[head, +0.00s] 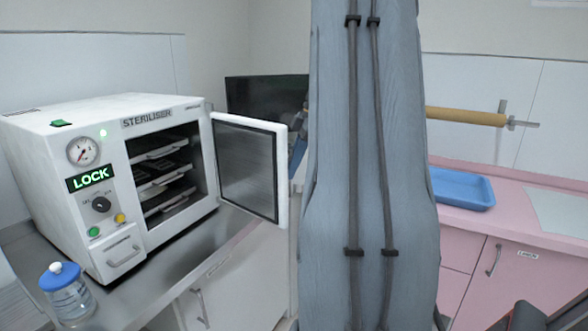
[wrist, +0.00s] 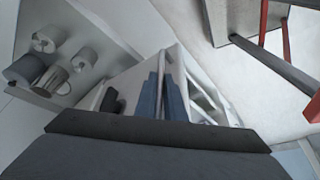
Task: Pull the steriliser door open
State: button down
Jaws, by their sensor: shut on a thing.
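The white steriliser (head: 60,120) stands on the counter at left in the head view. Its door (head: 248,170) is hinged on the right of the opening and stands wide open. The shelves (head: 160,175) inside are in plain sight. My gripper shows as two blue-grey fingers (wrist: 162,98) in the wrist view, close together around a thin part. That part looks like the door's handle, though it is mostly hidden. In the head view only a small bluish part of my gripper shows beside the door's outer edge; my arm hides the rest.
A jar with a blue lid (head: 66,290) stands in front of the steriliser. A dark screen (head: 262,98) is behind the door. A blue tray (head: 462,188) lies on the pink counter at right. Several metal and grey vessels (wrist: 50,40) show at left in the wrist view.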

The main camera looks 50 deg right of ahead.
jog(key=shift+w, duration=0.1)
dwell(0.3)
jog(key=c, duration=1.8)
grip_release()
jog(key=shift+w, duration=0.1)
jog(key=shift+c, duration=0.2)
jog(key=shift+d+r, duration=0.15)
jog(key=b+v, duration=0.1)
jog(key=v, duration=0.6)
jog(key=shift+r+b, duration=0.3)
jog(key=shift+b, duration=0.1)
jog(key=shift+s, duration=0.25)
